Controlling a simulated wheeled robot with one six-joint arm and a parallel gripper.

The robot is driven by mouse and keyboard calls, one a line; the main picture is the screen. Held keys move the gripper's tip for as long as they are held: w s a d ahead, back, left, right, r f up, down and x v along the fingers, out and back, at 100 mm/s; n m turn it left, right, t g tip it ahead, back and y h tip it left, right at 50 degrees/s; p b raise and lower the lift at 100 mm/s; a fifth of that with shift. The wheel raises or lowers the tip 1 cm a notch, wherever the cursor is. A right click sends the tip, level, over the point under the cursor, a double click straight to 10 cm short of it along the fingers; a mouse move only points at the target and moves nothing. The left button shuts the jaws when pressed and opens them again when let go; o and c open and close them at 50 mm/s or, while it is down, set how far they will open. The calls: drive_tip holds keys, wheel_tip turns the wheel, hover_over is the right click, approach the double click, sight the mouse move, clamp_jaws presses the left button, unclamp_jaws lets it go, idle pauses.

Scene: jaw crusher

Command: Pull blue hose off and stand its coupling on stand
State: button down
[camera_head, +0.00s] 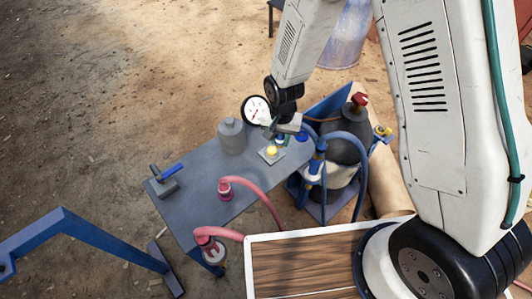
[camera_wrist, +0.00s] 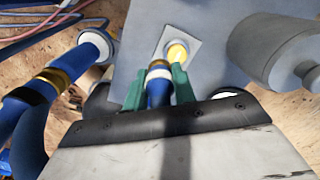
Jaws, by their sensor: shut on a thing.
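My gripper (camera_head: 284,137) is over the far right part of the grey table. In the wrist view its green fingers (camera_wrist: 159,88) are shut on the blue hose coupling (camera_wrist: 157,75), which has a pale ring and points toward the stand. The stand is a light square plate (camera_wrist: 190,34) with a yellow-topped peg (camera_wrist: 177,51); the head view shows the plate (camera_head: 263,156) and peg (camera_head: 271,151) too. The coupling's end appears close to the peg; I cannot tell whether they touch. The blue hose (camera_head: 352,148) arches at the right; its run to my gripper is partly hidden.
Another blue hose fitting (camera_wrist: 50,80) lies left of my gripper. A gauge (camera_head: 256,110) shows beside my wrist.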

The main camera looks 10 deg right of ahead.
drive_tip(key=m, duration=0.1)
hover_over(268, 170)
drive_tip(key=f, duration=0.2)
drive_tip(key=shift+s, duration=0.15)
drive_tip(key=shift+f, duration=3.05)
drive_tip(key=shift+f, duration=0.15)
drive_tip(key=c, duration=1.1)
unclamp_jaws()
drive_tip(key=shift+o, duration=0.2)
wheel_tip(268, 170, up, 8)
drive_tip(key=shift+f, duration=0.1)
